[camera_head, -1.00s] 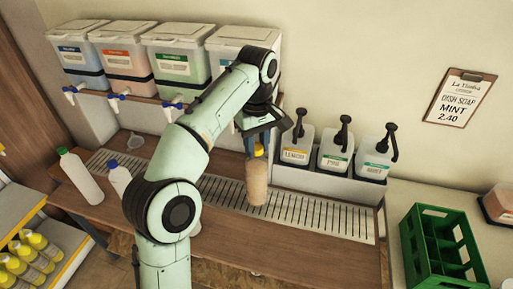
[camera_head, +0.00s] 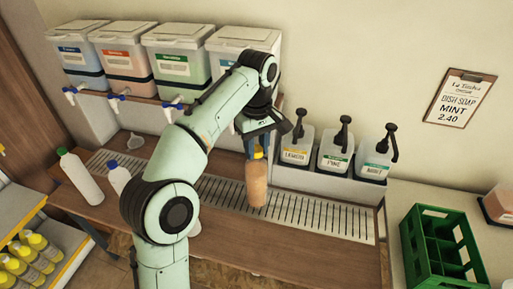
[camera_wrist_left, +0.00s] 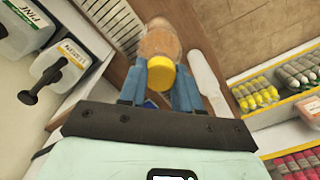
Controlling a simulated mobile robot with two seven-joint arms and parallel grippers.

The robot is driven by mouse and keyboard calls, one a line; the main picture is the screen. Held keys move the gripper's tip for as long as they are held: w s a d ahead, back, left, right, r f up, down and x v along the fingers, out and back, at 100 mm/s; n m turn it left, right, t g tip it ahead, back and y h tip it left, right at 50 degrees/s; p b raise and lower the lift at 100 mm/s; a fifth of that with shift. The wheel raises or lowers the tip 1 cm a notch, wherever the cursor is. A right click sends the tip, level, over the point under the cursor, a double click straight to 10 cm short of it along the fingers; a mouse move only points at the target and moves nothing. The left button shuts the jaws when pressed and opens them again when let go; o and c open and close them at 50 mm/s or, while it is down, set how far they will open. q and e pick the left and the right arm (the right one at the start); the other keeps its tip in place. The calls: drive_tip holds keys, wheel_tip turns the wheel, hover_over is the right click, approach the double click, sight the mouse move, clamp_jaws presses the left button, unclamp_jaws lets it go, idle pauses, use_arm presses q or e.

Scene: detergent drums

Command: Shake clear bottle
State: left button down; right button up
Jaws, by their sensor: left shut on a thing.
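The clear bottle (camera_head: 256,184) has a yellow cap and holds orange-pink liquid. It hangs almost upright at the drip grate in the head view; I cannot tell whether its base touches. My left gripper (camera_head: 256,144) is above it, shut on the bottle near its cap. In the left wrist view, the blue fingers of the left gripper (camera_wrist_left: 159,88) stand on both sides of the yellow cap, and the bottle's body (camera_wrist_left: 160,42) shows beyond it. My right gripper is not in view.
Pump jugs (camera_head: 333,152) stand in a rack to the right. A green crate (camera_head: 413,238) is at far right. A white bottle (camera_head: 80,178) and a blue-capped bottle (camera_head: 118,179) stand left. Large drums (camera_head: 181,60) line the back shelf. The counter's front (camera_head: 300,246) is clear.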

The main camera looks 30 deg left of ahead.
use_arm(q)
wheel_tip(320, 180, up, 5)
hover_over(257, 178)
drive_tip(key=w+a, duration=0.2)
drive_tip(key=w, duration=0.1)
drive_tip(key=shift+s+d, duration=0.15)
drive_tip(key=shift+d, duration=0.1)
drive_tip(key=shift+f, duration=3.65)
drive_tip(key=shift+d, duration=0.1)
